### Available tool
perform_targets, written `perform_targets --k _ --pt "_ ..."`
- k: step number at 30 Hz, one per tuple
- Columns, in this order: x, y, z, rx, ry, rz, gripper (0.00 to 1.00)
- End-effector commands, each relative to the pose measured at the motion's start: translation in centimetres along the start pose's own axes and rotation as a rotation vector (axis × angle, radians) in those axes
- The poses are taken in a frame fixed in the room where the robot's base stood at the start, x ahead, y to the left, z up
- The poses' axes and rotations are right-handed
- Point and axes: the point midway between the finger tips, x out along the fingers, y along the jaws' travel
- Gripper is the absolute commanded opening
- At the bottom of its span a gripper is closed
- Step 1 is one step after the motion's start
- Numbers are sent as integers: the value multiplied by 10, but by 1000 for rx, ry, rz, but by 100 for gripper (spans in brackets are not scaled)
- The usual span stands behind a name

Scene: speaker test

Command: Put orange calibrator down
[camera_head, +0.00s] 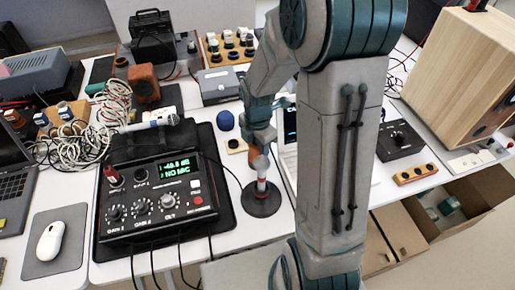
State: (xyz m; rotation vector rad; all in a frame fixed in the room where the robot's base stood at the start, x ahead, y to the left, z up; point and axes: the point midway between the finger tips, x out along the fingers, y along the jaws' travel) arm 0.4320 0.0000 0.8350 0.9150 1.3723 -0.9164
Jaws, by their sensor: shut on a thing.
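The orange calibrator (253,153) shows as a small orange-brown piece under the end of my arm. My gripper (258,138) points down and is shut on it; the fingers are small and partly hidden, so the grip itself is hard to make out. The calibrator is just above or beside the grey head of a small stand (262,187) with a round black base. I cannot tell whether they touch.
A black measuring box (157,190) with knobs and a green display stands on a dark mat left of the stand. A blue ball (225,120) is behind. A microphone (150,123) lies at the box's back edge. My arm hides much of the table's right-centre.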

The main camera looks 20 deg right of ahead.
Motion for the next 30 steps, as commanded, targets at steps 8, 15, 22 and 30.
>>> perform_targets --k 8,15,22,30 --pt "11 1 0 0 -1 3 10" --pt "16 0 0 0 -1 2 10" --pt "15 0 0 0 -1 2 67" --pt "4 1 0 0 -2 3 67"
